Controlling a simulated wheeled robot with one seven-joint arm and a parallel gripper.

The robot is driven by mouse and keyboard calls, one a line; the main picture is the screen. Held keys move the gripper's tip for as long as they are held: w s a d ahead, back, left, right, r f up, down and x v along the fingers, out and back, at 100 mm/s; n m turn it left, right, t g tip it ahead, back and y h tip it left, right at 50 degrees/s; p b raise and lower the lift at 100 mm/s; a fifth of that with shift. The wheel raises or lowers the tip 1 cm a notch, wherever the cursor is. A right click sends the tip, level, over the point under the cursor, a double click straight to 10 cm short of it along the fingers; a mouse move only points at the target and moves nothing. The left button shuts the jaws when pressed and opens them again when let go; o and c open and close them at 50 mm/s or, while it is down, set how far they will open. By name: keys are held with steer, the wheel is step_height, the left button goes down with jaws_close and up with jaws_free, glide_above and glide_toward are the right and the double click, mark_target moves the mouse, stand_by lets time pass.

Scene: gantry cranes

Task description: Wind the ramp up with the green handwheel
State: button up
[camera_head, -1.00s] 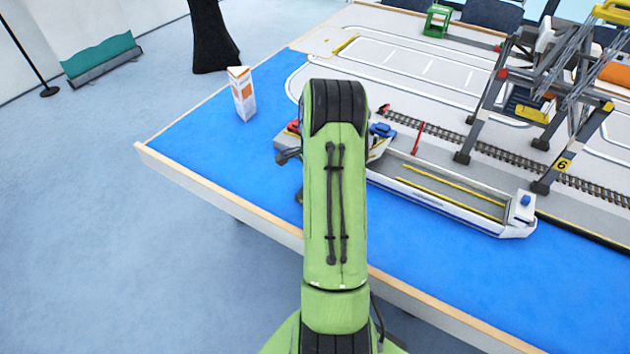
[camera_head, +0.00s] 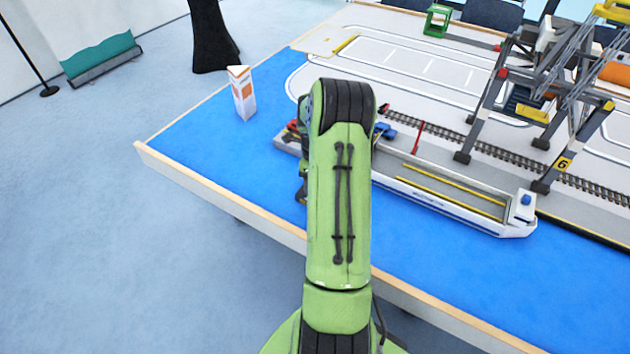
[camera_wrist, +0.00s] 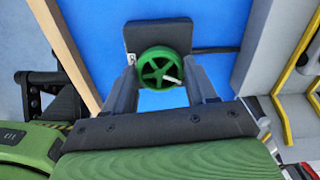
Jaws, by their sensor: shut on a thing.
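The green handwheel (camera_wrist: 152,70), a spoked wheel with a small pale handle knob, is mounted on a dark base plate (camera_wrist: 138,32) over the blue surface in the wrist view. My gripper (camera_wrist: 162,74) has one finger on each side of the wheel and is shut on its rim. In the head view my green arm covers the handwheel and most of the gripper. I cannot make out the ramp for certain in either view.
A ship with an open hold (camera_head: 440,190) lies right of my arm, beside a rail track and a crane (camera_head: 560,110). An orange-and-white carton (camera_head: 242,95) stands at the table's left. The blue surface (camera_head: 190,130) around it is clear.

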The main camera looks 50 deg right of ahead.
steer(key=shift+m, duration=1.2)
steer(key=o, duration=1.1)
steer(key=shift+c, duration=0.2)
step_height(320, 180, up, 16)
steer(key=p, duration=0.3)
steer(key=shift+f, duration=0.1)
